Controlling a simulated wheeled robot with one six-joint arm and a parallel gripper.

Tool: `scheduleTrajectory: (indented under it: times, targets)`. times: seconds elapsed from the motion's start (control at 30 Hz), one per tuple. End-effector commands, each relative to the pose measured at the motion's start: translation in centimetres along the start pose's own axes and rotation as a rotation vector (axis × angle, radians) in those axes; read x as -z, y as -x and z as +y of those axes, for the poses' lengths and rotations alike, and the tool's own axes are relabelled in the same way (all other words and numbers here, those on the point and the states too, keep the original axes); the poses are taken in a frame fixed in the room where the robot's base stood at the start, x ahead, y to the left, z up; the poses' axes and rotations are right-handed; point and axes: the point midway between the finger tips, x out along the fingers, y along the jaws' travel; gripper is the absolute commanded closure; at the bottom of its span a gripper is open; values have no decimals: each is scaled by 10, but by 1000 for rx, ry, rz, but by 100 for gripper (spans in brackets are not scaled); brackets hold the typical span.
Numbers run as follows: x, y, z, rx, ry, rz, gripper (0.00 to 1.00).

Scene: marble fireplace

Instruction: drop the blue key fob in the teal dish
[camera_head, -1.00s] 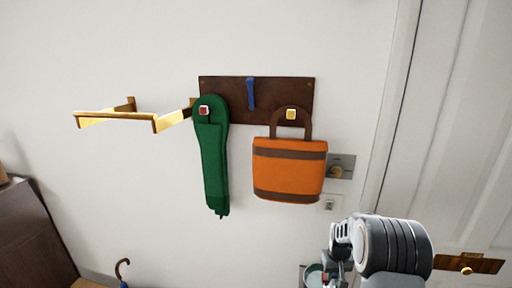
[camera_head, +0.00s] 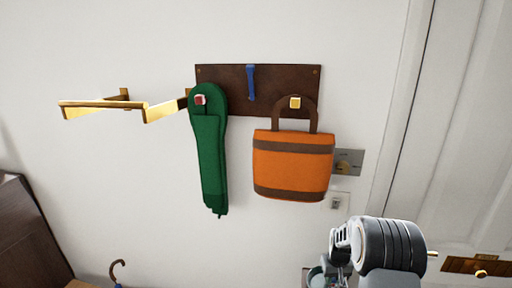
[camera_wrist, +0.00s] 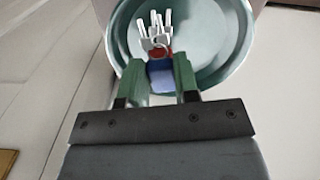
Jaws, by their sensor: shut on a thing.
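The blue key fob (camera_wrist: 161,75) is between the two green fingers of my gripper (camera_wrist: 160,68) in the wrist view. A red part, a ring and several silver keys (camera_wrist: 155,28) extend beyond the fob. The teal dish (camera_wrist: 232,38) is round and lies behind the keys and fob in that view; whether they touch it I cannot tell. In the head view, my gripper (camera_head: 335,268) is at the bottom right and the teal dish (camera_head: 316,277) shows only in part beside it. The fob is not clear there.
A dark hook board (camera_head: 222,75) on the wall holds a green hanging item (camera_head: 211,160), a blue strip (camera_head: 250,82) and an orange bag (camera_head: 292,165). A brass bracket (camera_head: 100,104) juts out at left. A white door (camera_head: 460,130) is at right.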

Motion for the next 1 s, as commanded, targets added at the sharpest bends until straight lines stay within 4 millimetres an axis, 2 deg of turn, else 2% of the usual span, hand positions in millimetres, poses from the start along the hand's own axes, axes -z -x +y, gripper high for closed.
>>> scheduleTrajectory:
  times: [0.27,0.3,0.6,0.87,1.0]
  targets:
    - [0,-2,-1,0,2,1,98]
    - [0,-2,0,0,2,1,68]
    - [0,-2,0,0,1,1,42]
    - [0,0,0,0,1,1,42]
    - [1,14,0,-1,1,5,42]
